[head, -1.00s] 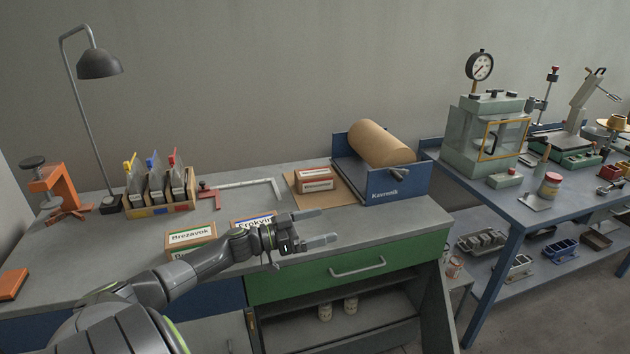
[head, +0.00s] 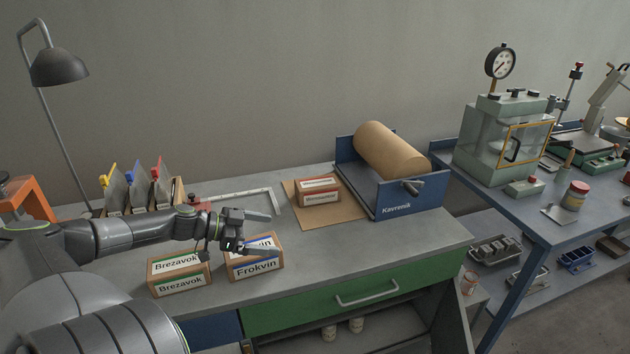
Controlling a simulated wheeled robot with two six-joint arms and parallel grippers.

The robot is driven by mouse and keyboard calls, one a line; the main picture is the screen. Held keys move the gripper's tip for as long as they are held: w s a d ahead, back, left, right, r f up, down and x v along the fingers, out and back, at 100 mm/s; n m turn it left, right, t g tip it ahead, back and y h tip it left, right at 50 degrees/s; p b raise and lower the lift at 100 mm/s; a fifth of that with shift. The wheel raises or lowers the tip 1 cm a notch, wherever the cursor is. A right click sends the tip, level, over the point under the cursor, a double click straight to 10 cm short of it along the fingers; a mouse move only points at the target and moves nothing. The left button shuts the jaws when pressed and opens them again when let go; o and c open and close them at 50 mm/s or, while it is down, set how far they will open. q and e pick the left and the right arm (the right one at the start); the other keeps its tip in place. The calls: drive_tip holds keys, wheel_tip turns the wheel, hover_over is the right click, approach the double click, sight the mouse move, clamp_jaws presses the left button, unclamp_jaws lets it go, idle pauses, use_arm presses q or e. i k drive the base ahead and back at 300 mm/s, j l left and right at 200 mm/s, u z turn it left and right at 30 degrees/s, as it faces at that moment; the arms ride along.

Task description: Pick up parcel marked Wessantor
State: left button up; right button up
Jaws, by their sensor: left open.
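A small brown parcel with a red stripe and white labels (head: 318,190) sits on a flat brown sheet beside the blue roll holder; its small print looks like Wessantor. The Frokvin parcel (head: 256,268) with a blue stripe and the Brezavok parcel (head: 180,286) with a green stripe stand nearer the bench front. My left gripper (head: 268,233) is open and empty, its fingers pointing right, over the Frokvin parcel and hiding part of its top. It is to the left and front of the red-striped parcel, clear of it. My right gripper is out of view.
The blue Kavrenik holder (head: 401,203) with a brown paper roll (head: 392,150) stands right of the red-striped parcel. A steel square (head: 248,195) lies behind my gripper. A file rack (head: 178,190) and lamp (head: 58,68) stand left. The bench right of the Frokvin parcel is clear.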

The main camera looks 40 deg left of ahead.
sight(325, 189)
drive_tip(key=i+j, duration=0.2)
drive_tip(key=j, duration=0.2)
drive_tip(key=i+j, duration=0.2)
drive_tip(key=j, duration=0.2)
drive_tip(key=i+j, duration=0.2)
drive_tip(key=j, duration=0.15)
